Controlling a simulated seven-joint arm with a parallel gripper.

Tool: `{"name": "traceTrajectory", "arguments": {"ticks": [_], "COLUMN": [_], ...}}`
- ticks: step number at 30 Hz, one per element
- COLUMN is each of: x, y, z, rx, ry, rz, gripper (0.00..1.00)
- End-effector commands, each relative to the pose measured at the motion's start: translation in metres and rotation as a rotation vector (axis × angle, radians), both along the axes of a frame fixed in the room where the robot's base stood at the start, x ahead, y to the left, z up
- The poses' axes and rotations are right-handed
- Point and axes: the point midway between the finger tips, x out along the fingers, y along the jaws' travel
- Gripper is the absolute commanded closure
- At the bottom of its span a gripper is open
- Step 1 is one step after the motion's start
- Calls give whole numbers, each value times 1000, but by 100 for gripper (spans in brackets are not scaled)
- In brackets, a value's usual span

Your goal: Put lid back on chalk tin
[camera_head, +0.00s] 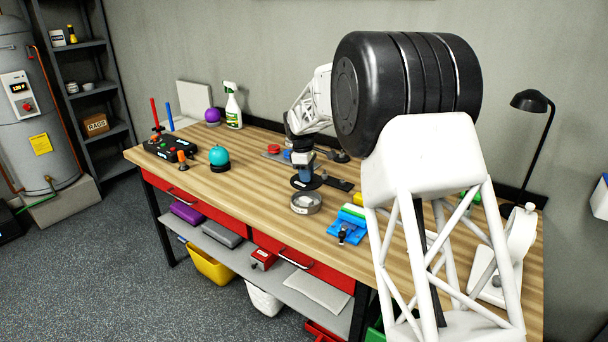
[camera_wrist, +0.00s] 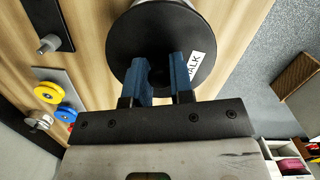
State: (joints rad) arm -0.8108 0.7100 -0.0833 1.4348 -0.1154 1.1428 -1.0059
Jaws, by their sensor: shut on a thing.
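The chalk tin (camera_head: 306,207) is a short round metal tin standing open on the workbench, with white stuff inside. My gripper (camera_head: 305,178) is over the bench, just behind the tin in the head view. Its blue fingers are shut on the middle of the black round lid (camera_head: 298,185), apparently on a knob there. In the wrist view the lid (camera_wrist: 125,42) fills the top middle, with a white "CHALK" label, and the gripper (camera_wrist: 163,76) hides part of it. The lid is apart from the tin's top. A pale rim past the lid (camera_wrist: 203,6) is probably the tin.
The wooden workbench (camera_head: 240,185) carries a blue tool (camera_head: 347,222) right of the tin, and a teal ball (camera_head: 219,155) and black control box (camera_head: 170,148) to the left. Coloured discs (camera_wrist: 48,92) and a dark plate lie near the gripper. Bench left of the tin is clear.

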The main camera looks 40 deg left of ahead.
Motion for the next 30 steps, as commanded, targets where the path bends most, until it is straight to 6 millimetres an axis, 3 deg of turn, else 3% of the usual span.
{"name": "traceTrajectory", "arguments": {"ticks": [11, 30], "x": [0, 0], "y": [0, 0], "z": [-6, -46], "rx": [0, 0], "ry": [0, 1], "rz": [-1, -1], "gripper": [100, 100]}}
